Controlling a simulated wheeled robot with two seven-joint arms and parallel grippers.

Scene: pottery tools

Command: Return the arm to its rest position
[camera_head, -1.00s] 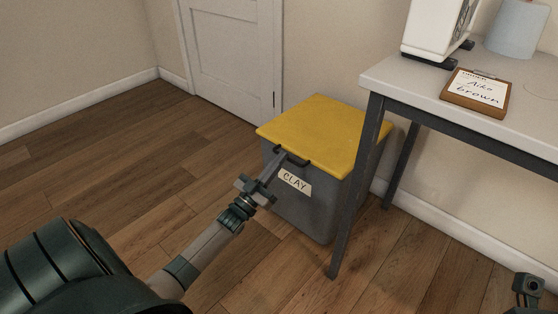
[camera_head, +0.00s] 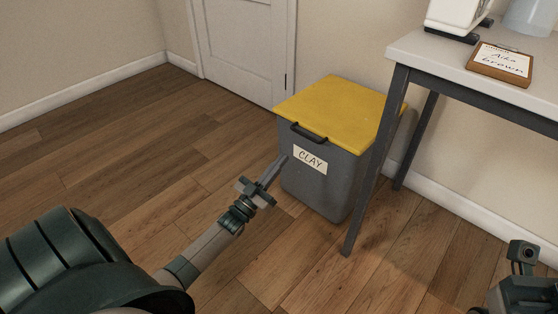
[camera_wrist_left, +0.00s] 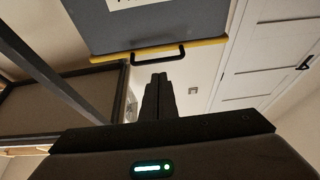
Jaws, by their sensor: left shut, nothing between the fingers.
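My left gripper (camera_head: 276,170) reaches in from the lower left in the head view, its fingers together with nothing between them. It is in front of the grey clay bin (camera_head: 318,185), apart from the bin's black handle (camera_head: 309,132). In the left wrist view the shut fingers (camera_wrist_left: 160,92) point toward the handle (camera_wrist_left: 158,53), with the bin's grey front (camera_wrist_left: 150,28) behind. Part of my right arm (camera_head: 522,270) shows at the lower right edge; its fingers are not visible.
The bin's yellow lid (camera_head: 335,108) is closed. A table (camera_head: 425,48) with a clipboard (camera_head: 500,62) stands at the right, its leg (camera_head: 370,170) close beside the bin. A white door (camera_head: 243,45) is behind. The wooden floor (camera_head: 120,140) at the left is clear.

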